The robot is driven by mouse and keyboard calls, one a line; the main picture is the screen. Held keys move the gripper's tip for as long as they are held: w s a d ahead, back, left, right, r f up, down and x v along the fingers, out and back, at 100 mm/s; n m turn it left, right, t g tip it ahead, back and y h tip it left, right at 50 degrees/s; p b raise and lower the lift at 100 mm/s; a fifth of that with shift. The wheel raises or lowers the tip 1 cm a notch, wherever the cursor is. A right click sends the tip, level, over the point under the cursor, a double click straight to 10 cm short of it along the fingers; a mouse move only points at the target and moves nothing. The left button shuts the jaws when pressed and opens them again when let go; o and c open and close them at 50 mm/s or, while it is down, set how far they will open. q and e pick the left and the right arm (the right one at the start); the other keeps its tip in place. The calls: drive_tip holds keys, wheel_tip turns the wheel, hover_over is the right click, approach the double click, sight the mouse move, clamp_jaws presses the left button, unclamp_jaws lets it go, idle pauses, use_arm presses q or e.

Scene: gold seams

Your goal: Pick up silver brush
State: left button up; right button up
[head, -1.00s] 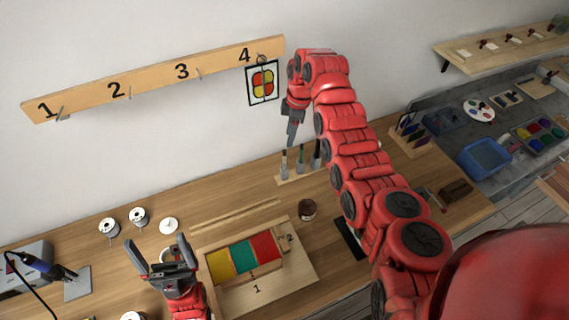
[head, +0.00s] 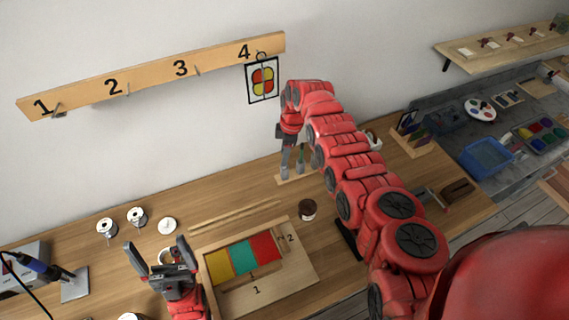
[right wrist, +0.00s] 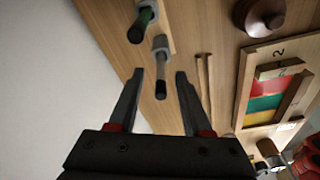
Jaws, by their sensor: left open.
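My right gripper (head: 292,162) is lowered at the brush holder below hook 4. In the right wrist view, its two fingers (right wrist: 157,80) are apart. A brush with a pale grey collar and a dark end, seemingly the silver brush (right wrist: 161,62), stands between or just beyond the fingertips; I see no contact. A green brush (right wrist: 143,22) stands beside it, outside the fingers. In the head view the fingers and arm partly hide the brushes. My left gripper (head: 162,252) is open and empty over the left part of the table.
The wooden holder (head: 283,181) stands near the wall. A dark jar (head: 308,209) and a framed panel with yellow, green and red panes (head: 243,257) lie in front. A stained-glass piece (head: 262,80) hangs on hook 4.

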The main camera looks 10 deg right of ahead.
clamp_jaws()
drive_tip(key=shift+r, duration=0.1)
drive_tip(key=shift+r+p, duration=0.4)
drive_tip(key=shift+r, duration=0.1)
wheel_tip(320, 180, up, 6)
drive_tip(key=shift+f+p, duration=0.2)
drive_tip(key=shift+p, duration=0.65)
drive_tip(key=s+d+b, duration=0.1)
drive_tip(key=d+b, duration=0.1)
drive_tip(key=d, duration=0.6)
drive_tip(key=s+d+b, duration=0.1)
drive_tip(key=s+d, duration=0.1)
drive_tip(key=d, duration=0.7)
drive_tip(key=shift+s+d+r+b, duration=0.3)
drive_tip(key=shift+r+b, duration=0.05)
drive_tip(key=shift+r, duration=0.05)
